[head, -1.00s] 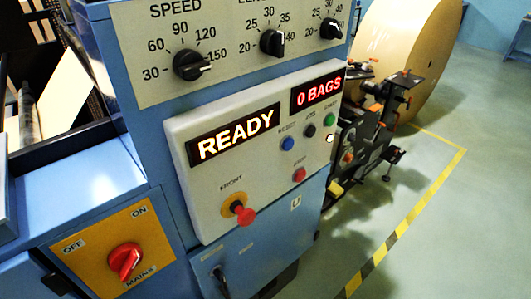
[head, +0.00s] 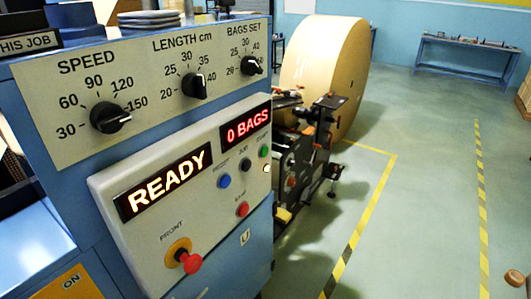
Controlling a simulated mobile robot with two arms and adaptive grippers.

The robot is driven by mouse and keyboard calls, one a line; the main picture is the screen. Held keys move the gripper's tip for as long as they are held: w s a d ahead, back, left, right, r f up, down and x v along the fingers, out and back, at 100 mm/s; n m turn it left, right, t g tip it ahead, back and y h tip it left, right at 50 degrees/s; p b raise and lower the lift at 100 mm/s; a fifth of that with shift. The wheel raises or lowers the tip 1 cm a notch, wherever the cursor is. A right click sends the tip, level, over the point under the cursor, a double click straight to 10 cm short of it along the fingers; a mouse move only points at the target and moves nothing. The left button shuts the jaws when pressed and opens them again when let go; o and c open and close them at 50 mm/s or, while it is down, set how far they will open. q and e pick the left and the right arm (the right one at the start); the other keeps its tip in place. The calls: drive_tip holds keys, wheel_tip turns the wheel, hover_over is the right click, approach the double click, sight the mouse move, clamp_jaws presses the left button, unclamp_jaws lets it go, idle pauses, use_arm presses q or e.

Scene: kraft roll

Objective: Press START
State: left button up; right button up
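The green START button (head: 264,152) is at the upper right of the pale control panel (head: 150,225), under the "0 BAGS" display (head: 247,130). Its label is small and blurred. A small lit lamp (head: 267,169) glows just below it. The "READY" display (head: 165,182) is lit. A black button (head: 244,165), a blue RESET button (head: 224,181) and a red button (head: 242,209) sit left of and below START. A red mushroom knob (head: 190,263) on a yellow base is at the lower left, labelled FRONT. Neither of my grippers is in view.
SPEED (head: 110,118), LENGTH (head: 195,86) and BAGS SET (head: 251,65) dials sit above the panel. A large kraft roll (head: 325,65) and dark mechanism (head: 310,150) stand behind, right. Floor with yellow-black lines (head: 355,235) is open at right. A blue bench (head: 468,60) stands far back.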

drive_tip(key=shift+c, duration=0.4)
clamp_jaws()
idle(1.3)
